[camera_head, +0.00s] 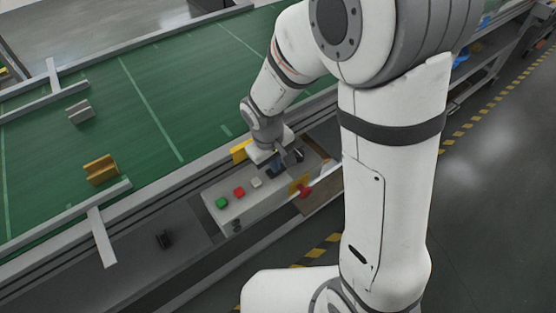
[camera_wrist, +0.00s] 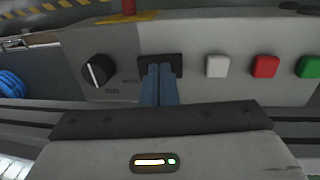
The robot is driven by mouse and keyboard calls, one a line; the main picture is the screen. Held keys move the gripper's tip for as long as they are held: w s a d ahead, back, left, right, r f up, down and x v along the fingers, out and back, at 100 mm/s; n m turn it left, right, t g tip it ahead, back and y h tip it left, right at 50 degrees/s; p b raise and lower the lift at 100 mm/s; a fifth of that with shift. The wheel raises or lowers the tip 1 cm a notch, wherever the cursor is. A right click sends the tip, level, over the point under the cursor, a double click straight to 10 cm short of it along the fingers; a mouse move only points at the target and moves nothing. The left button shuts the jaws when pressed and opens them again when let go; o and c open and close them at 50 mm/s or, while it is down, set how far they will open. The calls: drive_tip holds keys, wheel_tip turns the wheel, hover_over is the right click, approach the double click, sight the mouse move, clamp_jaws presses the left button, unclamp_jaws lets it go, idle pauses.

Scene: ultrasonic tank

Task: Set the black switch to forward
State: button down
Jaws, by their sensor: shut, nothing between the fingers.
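A round black switch knob (camera_wrist: 97,72) with a white pointer line is on the grey control panel (camera_wrist: 205,88), left of my fingers in the wrist view. Its pointer looks slightly tilted from upright; the small marks by it are too blurred to read. My gripper (camera_wrist: 161,72) is shut and empty, its bluish fingers together in front of a black rectangular part (camera_wrist: 178,66) of the panel. The fingers hide the middle of that part, and I cannot tell whether they touch it.
A white button (camera_wrist: 216,66), a red button (camera_wrist: 265,66) and a green button (camera_wrist: 310,66) are right of my fingers. A green conveyor (camera_head: 140,75) with a yellow block (camera_head: 101,170) lies behind.

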sight(270, 172)
drive_tip(key=shift+a+r, duration=0.1)
drive_tip(key=shift+r, duration=0.1)
drive_tip(key=shift+r+p, duration=0.35)
drive_tip(key=shift+p, duration=0.05)
wheel_tip(270, 172, up, 13)
drive_tip(key=s+a+p, duration=0.1)
drive_tip(key=shift+a, duration=0.3)
drive_tip(key=shift+s, duration=0.1)
drive_tip(key=shift+w+d, duration=0.5)
